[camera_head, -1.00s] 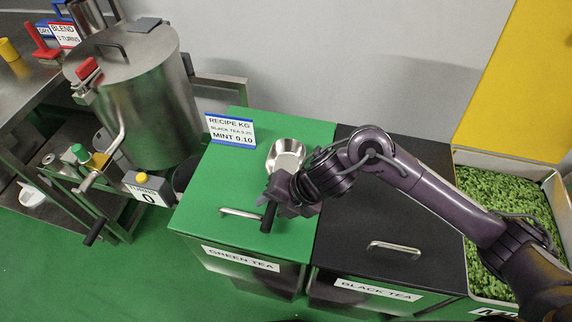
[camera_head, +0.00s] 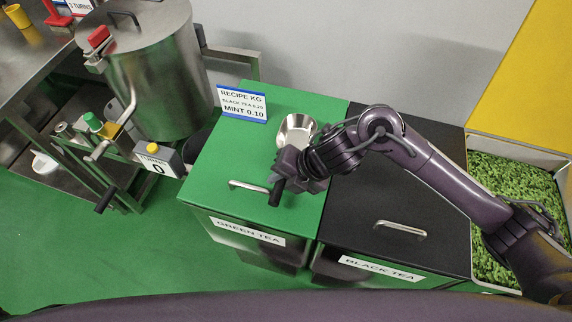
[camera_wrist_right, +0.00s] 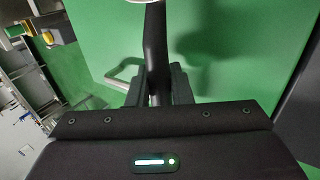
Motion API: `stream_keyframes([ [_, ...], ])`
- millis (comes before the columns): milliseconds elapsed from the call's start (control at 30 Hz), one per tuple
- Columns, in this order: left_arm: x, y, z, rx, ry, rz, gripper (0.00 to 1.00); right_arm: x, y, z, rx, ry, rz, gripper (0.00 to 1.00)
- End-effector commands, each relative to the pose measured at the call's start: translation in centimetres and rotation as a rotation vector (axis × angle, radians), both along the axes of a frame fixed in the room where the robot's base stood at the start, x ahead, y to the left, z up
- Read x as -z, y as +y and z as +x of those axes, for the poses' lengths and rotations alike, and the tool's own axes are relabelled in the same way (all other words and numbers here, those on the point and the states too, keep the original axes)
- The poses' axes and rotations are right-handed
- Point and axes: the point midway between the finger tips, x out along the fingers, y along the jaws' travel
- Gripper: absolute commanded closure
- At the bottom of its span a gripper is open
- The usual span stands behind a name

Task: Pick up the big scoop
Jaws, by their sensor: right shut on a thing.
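The big scoop has a shiny metal bowl (camera_head: 297,130) and a black handle (camera_head: 277,192). My right gripper (camera_head: 287,172) is shut on the handle, over the green lid of the green tea bin (camera_head: 225,152). In the right wrist view the black handle (camera_wrist_right: 156,50) stands between the two fingers of my right gripper (camera_wrist_right: 158,88), and only a sliver of the bowl's rim shows at the top edge. The fingers hide part of the handle in the head view. I cannot tell whether the scoop touches the lid. My left gripper is not in view.
The black tea bin (camera_head: 400,165) stands to the right, with a mint crate (camera_head: 516,150) beyond it. A recipe sign (camera_head: 242,104) stands at the green lid's back left. A steel blending drum (camera_head: 160,75) with a crank is at the left.

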Motion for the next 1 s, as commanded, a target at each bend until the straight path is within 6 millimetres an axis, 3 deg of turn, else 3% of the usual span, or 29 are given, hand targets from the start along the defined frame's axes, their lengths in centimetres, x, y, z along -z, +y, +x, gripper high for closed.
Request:
stream_keyframes([
  [267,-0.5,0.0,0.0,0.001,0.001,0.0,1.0,-3.6,0.1,0.2,-0.002,-0.008,0.001,1.0],
  [533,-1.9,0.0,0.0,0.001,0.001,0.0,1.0,-11.8,0.0,0.2,-0.003,-0.016,0.0,1.0],
  [700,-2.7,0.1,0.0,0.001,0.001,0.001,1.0,-15.7,0.0,0.2,-0.001,-0.011,-0.001,1.0],
  [1000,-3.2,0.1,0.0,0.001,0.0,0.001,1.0,-19.4,0.0,0.1,0.0,-0.004,0.0,1.0],
])
